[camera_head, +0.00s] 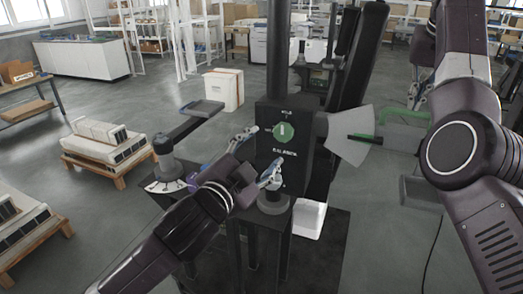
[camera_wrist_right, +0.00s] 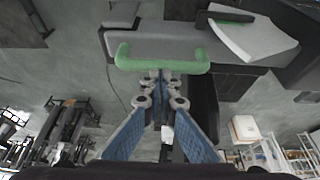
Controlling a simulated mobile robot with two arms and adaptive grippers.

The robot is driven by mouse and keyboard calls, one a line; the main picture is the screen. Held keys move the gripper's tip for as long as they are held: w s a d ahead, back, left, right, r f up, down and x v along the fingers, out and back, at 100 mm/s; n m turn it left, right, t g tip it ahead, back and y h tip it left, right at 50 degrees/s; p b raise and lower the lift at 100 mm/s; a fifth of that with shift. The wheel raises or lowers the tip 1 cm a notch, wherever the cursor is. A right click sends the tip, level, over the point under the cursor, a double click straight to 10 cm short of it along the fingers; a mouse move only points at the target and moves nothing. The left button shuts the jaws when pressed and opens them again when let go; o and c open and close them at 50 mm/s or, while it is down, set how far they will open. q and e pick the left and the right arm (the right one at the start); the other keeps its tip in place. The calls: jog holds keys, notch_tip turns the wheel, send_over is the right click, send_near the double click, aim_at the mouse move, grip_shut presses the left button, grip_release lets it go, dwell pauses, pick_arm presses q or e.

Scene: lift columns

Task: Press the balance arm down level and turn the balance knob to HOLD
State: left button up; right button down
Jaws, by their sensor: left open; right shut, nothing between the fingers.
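The balance knob (camera_head: 284,132) is a green disc with a light, roughly upright bar, on a black box marked BALANCE; its small position labels are hard to read. My left gripper (camera_head: 258,155) is open in front of the box, left of and below the knob, apart from it. The balance arm's green handle (camera_head: 405,115) is right of the box; the right wrist view also shows this green bar (camera_wrist_right: 162,60) on a grey arm. My right gripper (camera_wrist_right: 161,78) is shut and empty, its tips close to the handle; contact is unclear. It also shows small in the head view (camera_head: 418,95).
A pale fan-shaped scale (camera_head: 350,125) with a green mark sticks out right of the box. A round-based lever with a grey tray (camera_head: 203,108) stands left. Loaded pallets (camera_head: 105,140) lie on the left floor. A white container (camera_head: 224,90) stands behind.

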jog(key=shift+r+p, duration=0.4)
jog(key=shift+r, duration=0.25)
jog(key=shift+s+r+p, duration=0.1)
jog(key=shift+r+p, duration=0.5)
jog(key=shift+r, duration=0.15)
jog(key=shift+r+p, duration=0.55)
jog(key=shift+p, duration=0.1)
notch_tip(320, 180, up, 3)
jog(key=p, duration=0.3)
jog(key=shift+r, duration=0.15)
jog(key=v, duration=1.1)
jog(key=shift+r, duration=0.35)
